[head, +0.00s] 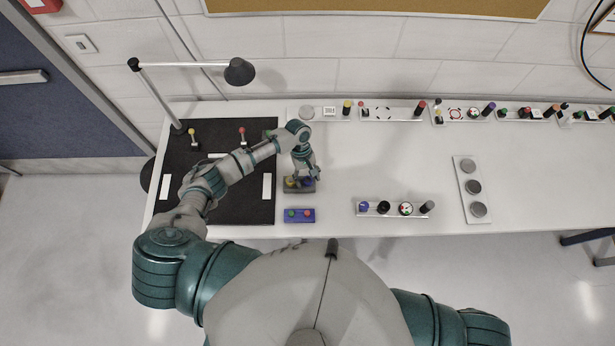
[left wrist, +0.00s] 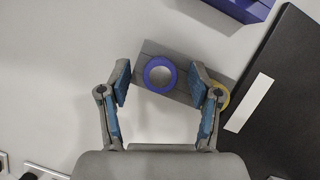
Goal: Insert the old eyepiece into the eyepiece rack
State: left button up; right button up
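A dark grey block (head: 312,187), likely the eyepiece rack, lies on the white table near its front edge; it also shows in the left wrist view (left wrist: 195,92). It carries a blue ring-shaped piece (left wrist: 160,75) and a yellow ring-shaped piece (left wrist: 222,96). I cannot tell which piece is the old eyepiece. My left gripper (left wrist: 160,84) is open above the block. Its fingers stand on either side of the blue ring, with gaps showing, and the right finger partly hides the yellow ring. The gripper also shows in the head view (head: 306,175). My right gripper is out of view.
A blue block (head: 300,215) with red and green pieces lies in front of the grey one. A black mat (head: 245,200) with a lamp (head: 238,72) is at left. Trays with small parts (head: 395,209) stand at front right and along the back. The table's middle is clear.

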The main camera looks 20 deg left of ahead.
pick_arm(q)
jog(key=v, duration=1.2)
jog(key=shift+f, duration=0.15)
dwell(0.3)
